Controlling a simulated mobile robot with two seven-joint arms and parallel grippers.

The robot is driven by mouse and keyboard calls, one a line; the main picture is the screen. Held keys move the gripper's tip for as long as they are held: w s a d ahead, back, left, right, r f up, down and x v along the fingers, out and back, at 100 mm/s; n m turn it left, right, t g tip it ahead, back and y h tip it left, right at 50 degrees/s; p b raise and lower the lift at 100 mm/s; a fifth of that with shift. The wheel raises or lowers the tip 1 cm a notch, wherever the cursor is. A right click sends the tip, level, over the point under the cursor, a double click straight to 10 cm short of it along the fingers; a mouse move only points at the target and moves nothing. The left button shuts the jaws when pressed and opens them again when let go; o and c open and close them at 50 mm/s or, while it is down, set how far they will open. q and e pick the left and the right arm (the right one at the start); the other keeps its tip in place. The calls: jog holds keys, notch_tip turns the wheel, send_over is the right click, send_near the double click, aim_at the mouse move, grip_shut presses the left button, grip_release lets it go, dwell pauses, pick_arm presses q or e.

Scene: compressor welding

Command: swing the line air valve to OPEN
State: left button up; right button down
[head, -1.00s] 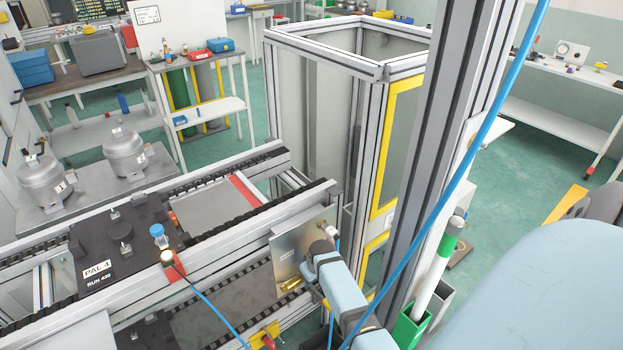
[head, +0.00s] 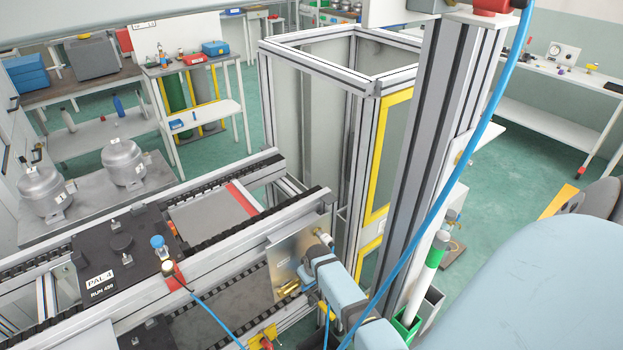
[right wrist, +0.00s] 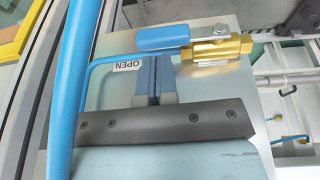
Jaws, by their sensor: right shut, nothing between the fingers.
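The line air valve is a brass body (right wrist: 222,48) with a blue lever (right wrist: 163,38) on a metal panel (right wrist: 102,78). The lever points left in the right wrist view, roughly in line with the body and above a blue tube. An OPEN label (right wrist: 127,66), upside down, lies just below the lever's left part. My right gripper (right wrist: 152,60) is shut and empty, its fingertips just below the lever's middle; I cannot tell whether they touch it. In the head view the panel (head: 283,262) and brass fitting (head: 288,290) show beside my right arm, which hides the lever. My left gripper is out of view.
A blue hose crosses close to the right wrist camera (right wrist: 66,80) and in front of a grey post (head: 435,150). A conveyor with a black pallet (head: 118,255) lies left of the panel. A yellow-edged guard frame (head: 385,150) stands behind.

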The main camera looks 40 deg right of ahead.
jog(key=d+v, duration=0.1)
jog(key=v, duration=1)
jog(key=shift+d+r+p, duration=0.2)
jog(key=shift+r+p, duration=0.2)
jog(key=shift+p, duration=0.05)
